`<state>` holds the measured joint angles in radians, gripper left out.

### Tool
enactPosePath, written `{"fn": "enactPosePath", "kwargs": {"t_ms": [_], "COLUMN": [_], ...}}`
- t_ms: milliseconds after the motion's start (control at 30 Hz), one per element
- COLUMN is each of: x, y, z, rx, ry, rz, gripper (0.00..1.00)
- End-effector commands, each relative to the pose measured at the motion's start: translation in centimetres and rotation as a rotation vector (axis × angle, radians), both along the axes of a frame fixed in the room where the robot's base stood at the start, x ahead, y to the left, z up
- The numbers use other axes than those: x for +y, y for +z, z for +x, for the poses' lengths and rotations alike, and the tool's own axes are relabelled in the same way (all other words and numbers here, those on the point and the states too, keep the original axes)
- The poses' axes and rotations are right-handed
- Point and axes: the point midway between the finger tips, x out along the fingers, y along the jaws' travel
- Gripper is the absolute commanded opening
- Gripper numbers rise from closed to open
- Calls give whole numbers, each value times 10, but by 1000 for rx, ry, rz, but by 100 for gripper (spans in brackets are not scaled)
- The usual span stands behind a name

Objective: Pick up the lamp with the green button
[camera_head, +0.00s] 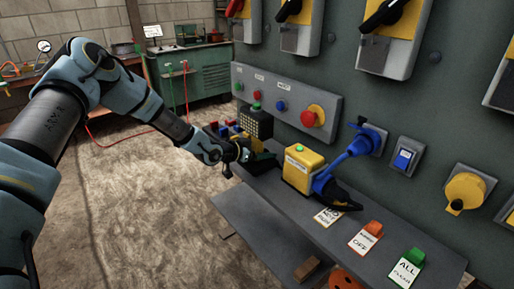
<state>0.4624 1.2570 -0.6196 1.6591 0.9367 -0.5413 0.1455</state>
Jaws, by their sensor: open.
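A dark, boxy thing with a grid of small yellowish dots on its front (258,124) stands on the grey shelf, below the button panel. A green button shows at its top, and it looks like the lamp. My arm reaches in from the left, and my gripper (243,154) is in front of and below this lamp, close to the shelf's left part. The gripper is small in this view, and its jaws look open with nothing clearly held. A dark flat thing (263,163) lies just right of the gripper; I cannot tell whether they touch.
Tags with orange (365,238) and green (408,266) clips lie farther right on the shelf. Small coloured items (222,130) sit behind the gripper. The panel (288,103) rises behind.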

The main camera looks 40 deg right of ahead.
Motion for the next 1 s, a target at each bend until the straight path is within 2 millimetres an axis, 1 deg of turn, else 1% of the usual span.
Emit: {"fn": "enactPosePath", "kwargs": {"t_ms": [200, 867, 1000], "x": [-1, 0, 0], "y": [-1, 0, 0], "z": [0, 0, 0], "rx": [0, -1, -1], "ry": [0, 0, 0], "rz": [0, 1, 1], "gripper": [75, 1, 0]}}
